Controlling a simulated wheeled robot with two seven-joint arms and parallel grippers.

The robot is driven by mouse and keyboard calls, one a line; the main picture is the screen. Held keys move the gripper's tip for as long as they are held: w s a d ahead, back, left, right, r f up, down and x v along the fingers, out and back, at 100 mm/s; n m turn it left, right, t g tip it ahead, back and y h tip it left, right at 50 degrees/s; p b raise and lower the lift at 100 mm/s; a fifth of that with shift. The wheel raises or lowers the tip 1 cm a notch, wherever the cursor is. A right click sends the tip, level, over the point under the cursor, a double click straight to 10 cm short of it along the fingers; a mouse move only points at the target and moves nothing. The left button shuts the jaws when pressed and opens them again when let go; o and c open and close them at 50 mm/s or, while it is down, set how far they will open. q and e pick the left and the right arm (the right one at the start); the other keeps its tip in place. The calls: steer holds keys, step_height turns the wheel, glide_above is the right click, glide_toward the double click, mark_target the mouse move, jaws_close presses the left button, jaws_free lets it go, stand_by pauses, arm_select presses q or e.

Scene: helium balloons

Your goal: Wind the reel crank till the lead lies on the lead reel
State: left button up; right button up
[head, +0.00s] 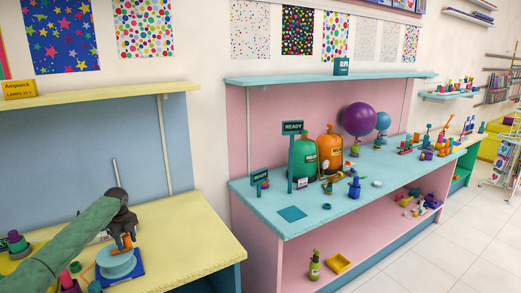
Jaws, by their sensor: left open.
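The lead reel (116,265) is a pale blue spool on a dark blue base, near the front of the yellow counter at lower left. My left gripper (125,243) is open, pointing down right over the top of the reel. Its fingers cover the place where the crank would show. Orange parts show between and below the fingers; I cannot tell whether they are the crank. I cannot tell whether the fingers touch the reel. The lead cannot be made out. My right gripper is not in view.
The yellow counter (202,250) has free room right of the reel. A blue counter beyond holds green (304,157) and orange tanks (330,151) and a purple balloon (359,119).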

arm_select(q)
steer(key=shift+r+p, duration=2.3)
steer(key=shift+r, duration=1.25)
